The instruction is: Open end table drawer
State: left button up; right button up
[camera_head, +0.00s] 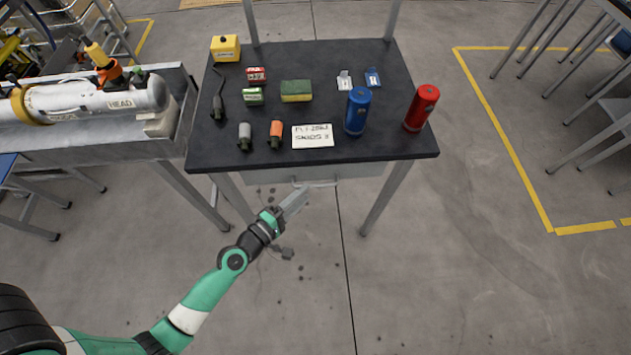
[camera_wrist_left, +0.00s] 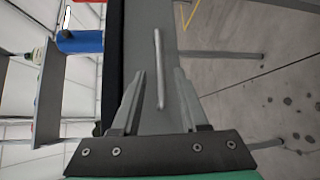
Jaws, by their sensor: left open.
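The end table has a black top (camera_head: 330,65) and grey legs. Its grey drawer front (camera_head: 350,172) shows just under the top's front edge and looks shut. In the left wrist view, the drawer front (camera_wrist_left: 143,30) carries a thin, pale bar handle (camera_wrist_left: 158,50). My left gripper (camera_head: 303,191) is at the drawer front, below the table edge. In the left wrist view my left gripper (camera_wrist_left: 160,80) is open, and the handle's near end lies between its two fingers, with gaps on both sides. I cannot tell whether any finger touches it. My right gripper is not in view.
On the table top stand a blue can (camera_head: 357,110), a red can (camera_head: 421,107), a sponge (camera_head: 296,90), a white sign (camera_head: 312,136) and several small items. A grey bench (camera_head: 100,140) with a white cylinder (camera_head: 120,97) is at left.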

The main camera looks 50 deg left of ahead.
aim_at(315, 185)
pick_arm(q)
jog(key=w, duration=0.3)
jog(key=w+f, duration=0.1)
jog(key=w, duration=0.1)
jog(key=shift+w+a, duration=0.2)
jog(key=shift+w, duration=0.05)
grip_shut()
dwell(1.1)
